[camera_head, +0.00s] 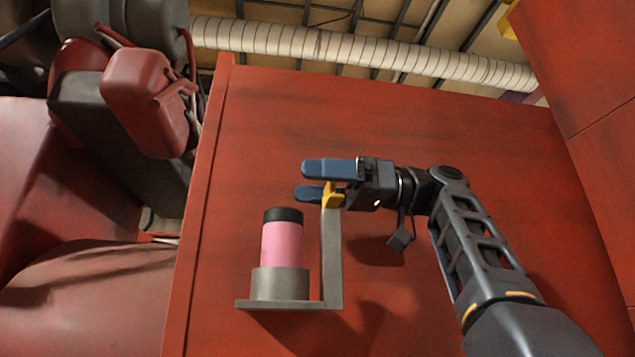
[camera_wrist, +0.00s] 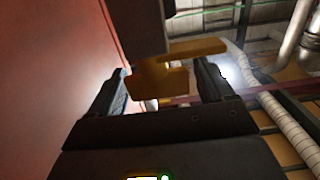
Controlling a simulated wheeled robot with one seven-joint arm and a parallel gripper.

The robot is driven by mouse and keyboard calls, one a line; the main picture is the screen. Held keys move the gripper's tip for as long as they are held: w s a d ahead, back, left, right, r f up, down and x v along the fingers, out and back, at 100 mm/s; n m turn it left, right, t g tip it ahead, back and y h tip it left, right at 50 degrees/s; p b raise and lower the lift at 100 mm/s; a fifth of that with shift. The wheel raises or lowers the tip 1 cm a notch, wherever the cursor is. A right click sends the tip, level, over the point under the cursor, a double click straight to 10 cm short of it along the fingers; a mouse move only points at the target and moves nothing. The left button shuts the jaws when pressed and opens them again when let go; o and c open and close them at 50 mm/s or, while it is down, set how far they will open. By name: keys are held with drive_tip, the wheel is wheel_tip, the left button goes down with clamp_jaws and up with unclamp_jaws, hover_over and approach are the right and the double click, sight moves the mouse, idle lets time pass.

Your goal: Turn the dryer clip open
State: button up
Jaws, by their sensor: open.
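The dryer clip (camera_head: 333,196) is a small yellow piece at the top of a grey upright bracket (camera_head: 332,255). In the wrist view the clip (camera_wrist: 160,84) looks orange-yellow and notched, with an arm reaching right. My gripper (camera_head: 306,181) is open, its two blue fingers pointing left at the clip's height. In the wrist view the clip lies between the two fingers, with gaps visible. The dryer (camera_head: 282,243) is a pink cylinder with a black top, upright in a grey cup (camera_head: 280,284) on the bracket's foot. Whether a finger touches the clip I cannot tell.
A large red panel (camera_head: 420,120) stands close behind the bracket and my arm. Red and grey machinery (camera_head: 150,100) is at the left. A pale ribbed duct (camera_head: 350,50) runs overhead. Free room shows left of the fingers, above the dryer.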

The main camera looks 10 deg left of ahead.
drive_tip(key=b+v, duration=0.1)
drive_tip(key=v, duration=0.6)
drive_tip(key=shift+d, duration=0.4)
